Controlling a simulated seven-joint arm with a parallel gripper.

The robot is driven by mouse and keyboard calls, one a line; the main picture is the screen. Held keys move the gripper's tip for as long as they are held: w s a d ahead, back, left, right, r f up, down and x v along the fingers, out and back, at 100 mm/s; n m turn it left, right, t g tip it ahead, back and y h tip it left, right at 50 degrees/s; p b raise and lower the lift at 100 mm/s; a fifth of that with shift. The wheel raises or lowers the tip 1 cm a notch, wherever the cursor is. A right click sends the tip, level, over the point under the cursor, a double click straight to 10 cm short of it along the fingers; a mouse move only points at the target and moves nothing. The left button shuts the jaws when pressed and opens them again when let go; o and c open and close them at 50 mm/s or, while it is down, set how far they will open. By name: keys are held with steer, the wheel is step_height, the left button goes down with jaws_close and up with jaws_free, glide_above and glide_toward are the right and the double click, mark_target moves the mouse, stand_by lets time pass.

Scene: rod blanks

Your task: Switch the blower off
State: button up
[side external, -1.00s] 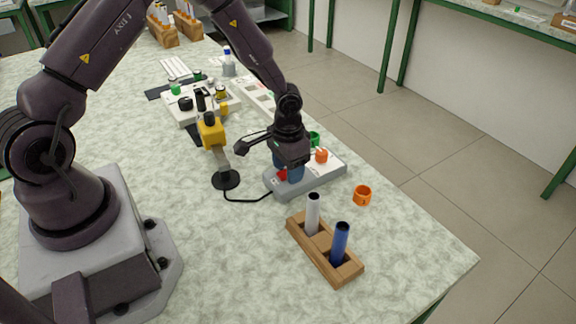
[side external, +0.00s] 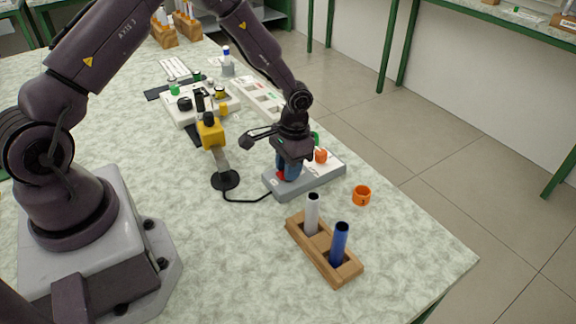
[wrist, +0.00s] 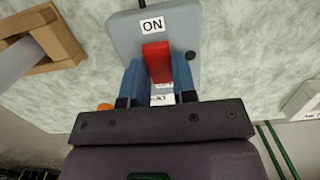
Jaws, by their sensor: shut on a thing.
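The switch box (side external: 315,180) is a grey slab on the table, with a red lever (wrist: 157,62). In the wrist view, an ON label (wrist: 152,25) lies past the lever's far end; a second label (wrist: 161,99) on the near side is partly hidden. My gripper (side external: 287,173) is over the box, its blue fingers on either side of the lever and shut on it. The lever's exact tilt is hard to tell. The blower (side external: 210,133), with a yellow head on a round black base, stands left of the box, joined to it by a black cable (side external: 247,200).
A wooden rack (side external: 325,255) with a white rod and a blue rod stands in front of the box. An orange ring (side external: 362,195) lies to its right. A white tray of parts (side external: 190,115) stands behind the blower. The table's front right is clear.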

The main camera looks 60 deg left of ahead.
steer(key=o, duration=0.9)
steer(key=shift+r, duration=0.1)
steer(key=r, duration=0.4)
steer(key=w+r, duration=0.1)
steer(key=r, duration=0.7)
steer(key=shift+w+r, duration=0.3)
steer(key=shift+r, duration=0.1)
steer(key=s+d+r+t, duration=0.1)
steer(key=s+r+t, duration=0.1)
steer(key=s+r, duration=0.4)
steer(key=s+d+r+t, duration=0.1)
steer(key=s+r+t, duration=0.1)
steer(key=s+r, duration=0.4)
steer(key=s+d+r+t, duration=0.1)
steer(key=s+r+t, duration=0.2)
steer(key=s+r, duration=0.3)
steer(key=shift+s+d+r, duration=0.1)
steer(key=shift+s+r, duration=0.1)
steer(key=shift+s, duration=0.8)
steer(key=shift+s+r, duration=0.15)
steer(key=shift+s, duration=0.8)
